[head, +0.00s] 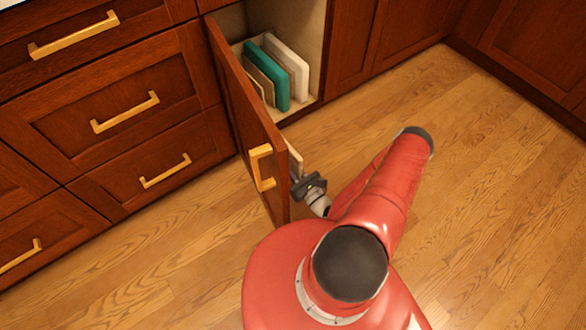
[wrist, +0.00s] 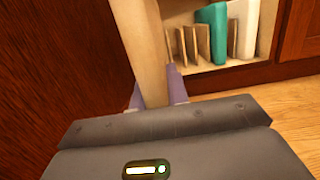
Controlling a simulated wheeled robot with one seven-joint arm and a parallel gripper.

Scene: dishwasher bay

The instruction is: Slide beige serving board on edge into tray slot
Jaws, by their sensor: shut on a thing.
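The beige serving board (wrist: 143,45) stands on edge between the fingers of my gripper (wrist: 156,97) in the wrist view. In the head view only a pale strip of the board (head: 295,160) shows, beside the open cabinet door; the rest is hidden by the door and my gripper (head: 302,187). My gripper is shut on the board, in front of the cabinet and outside it. The pale tray (head: 304,106) is inside the cabinet, with upright pieces on it. A free slot cannot be made out clearly.
A teal board (head: 272,77) and a white board (head: 291,62) stand on edge in the cabinet, with thin tan uprights (wrist: 181,45) to their left. The open wooden door (head: 245,110) with a brass handle (head: 261,167) is close on the left. The floor (head: 480,190) at right is clear.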

